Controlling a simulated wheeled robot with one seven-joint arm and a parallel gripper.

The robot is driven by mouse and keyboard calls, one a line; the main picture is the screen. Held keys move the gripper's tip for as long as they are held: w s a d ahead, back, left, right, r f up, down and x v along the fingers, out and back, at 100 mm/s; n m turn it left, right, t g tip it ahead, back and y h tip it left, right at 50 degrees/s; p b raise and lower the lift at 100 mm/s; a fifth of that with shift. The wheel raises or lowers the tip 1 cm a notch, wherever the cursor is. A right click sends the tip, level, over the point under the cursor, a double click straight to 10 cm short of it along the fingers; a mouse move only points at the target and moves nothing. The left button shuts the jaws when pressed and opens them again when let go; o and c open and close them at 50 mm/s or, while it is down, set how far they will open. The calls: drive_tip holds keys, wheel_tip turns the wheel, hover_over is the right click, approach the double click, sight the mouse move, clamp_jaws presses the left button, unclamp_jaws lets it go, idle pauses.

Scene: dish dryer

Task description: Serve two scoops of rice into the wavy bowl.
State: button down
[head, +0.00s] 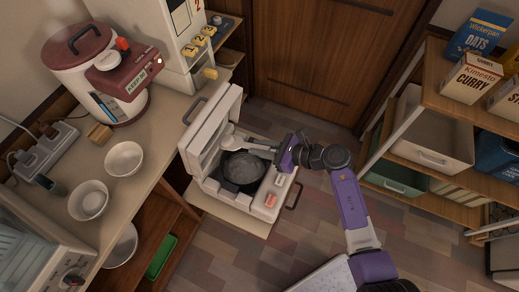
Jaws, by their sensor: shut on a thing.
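An open white rice cooker (271,200) stands in the middle of the head view, its lid (205,133) tipped up on the left. Its dark inner pot holds white rice (243,168). My gripper (281,151) is shut on the handle of a white scoop (232,142). The scoop's head is over the far left part of the pot; I cannot tell whether rice is in it. Two white bowls, one farther (124,159) and one nearer (88,201), stand on the counter to the left. I cannot clearly tell which is wavy.
A red-and-white hot-water pot (101,88) and a power strip (39,153) occupy the counter (150,150). Another bowl (122,246) and a green tray (161,257) are below it. Shelves with boxes and bins (432,130) stand at right. The floor between is clear.

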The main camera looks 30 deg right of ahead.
drive_tip(key=shift+r+t+y+b, duration=0.1)
drive_tip(key=shift+t+y+b, duration=0.6)
drive_tip(key=shift+b, duration=1.75)
drive_tip(key=shift+r+t+b, duration=0.2)
drive_tip(key=shift+t+b, duration=0.3)
